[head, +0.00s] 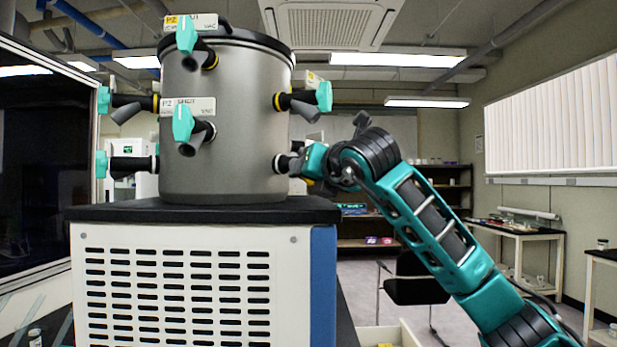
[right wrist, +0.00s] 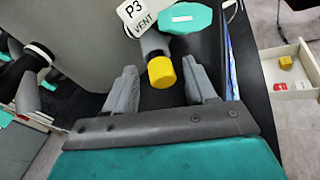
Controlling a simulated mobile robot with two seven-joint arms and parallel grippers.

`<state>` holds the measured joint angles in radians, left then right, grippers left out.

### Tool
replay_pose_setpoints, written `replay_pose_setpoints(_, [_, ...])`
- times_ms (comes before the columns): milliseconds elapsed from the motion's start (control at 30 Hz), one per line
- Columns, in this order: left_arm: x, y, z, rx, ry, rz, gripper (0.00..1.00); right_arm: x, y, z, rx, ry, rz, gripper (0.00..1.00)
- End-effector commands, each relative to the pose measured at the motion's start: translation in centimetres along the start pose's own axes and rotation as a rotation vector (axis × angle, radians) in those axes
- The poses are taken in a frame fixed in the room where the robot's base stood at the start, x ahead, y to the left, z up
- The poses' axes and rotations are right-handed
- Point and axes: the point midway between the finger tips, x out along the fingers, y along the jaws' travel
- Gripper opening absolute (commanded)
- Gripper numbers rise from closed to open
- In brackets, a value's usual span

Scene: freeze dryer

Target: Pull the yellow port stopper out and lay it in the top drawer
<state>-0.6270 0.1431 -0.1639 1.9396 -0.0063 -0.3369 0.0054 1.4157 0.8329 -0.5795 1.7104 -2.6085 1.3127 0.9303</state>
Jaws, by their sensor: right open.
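The yellow port stopper (right wrist: 162,73) sits on the end of a dark grey port under a tag reading P3 VENT (right wrist: 140,14) in the right wrist view. My right gripper (right wrist: 161,80) is open, with one grey finger on each side of the stopper and gaps on both sides. In the head view my right arm (head: 430,225) reaches in from the right to the lower right port of the grey chamber (head: 228,120). An open pale drawer (right wrist: 300,88) stands at the right of the right wrist view. My left gripper is not in view.
The drawer holds a yellow block (right wrist: 285,62) and a small red piece (right wrist: 303,85). A teal valve handle (right wrist: 186,18) is just above the stopper. Other valved ports stick out around the chamber. A black chair (head: 412,285) stands behind.

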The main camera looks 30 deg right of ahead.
Motion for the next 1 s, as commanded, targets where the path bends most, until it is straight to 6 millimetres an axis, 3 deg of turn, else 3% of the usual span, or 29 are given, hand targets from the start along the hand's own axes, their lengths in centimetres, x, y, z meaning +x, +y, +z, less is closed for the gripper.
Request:
replay_pose_setpoints(800, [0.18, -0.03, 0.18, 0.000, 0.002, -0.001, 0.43, -0.01, -0.07, 0.04, 0.001, 0.000, -0.001, 0.55])
replay_pose_setpoints(1000, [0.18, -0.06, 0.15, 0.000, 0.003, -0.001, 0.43, -0.01, -0.06, 0.03, 0.000, 0.000, -0.001, 0.37])
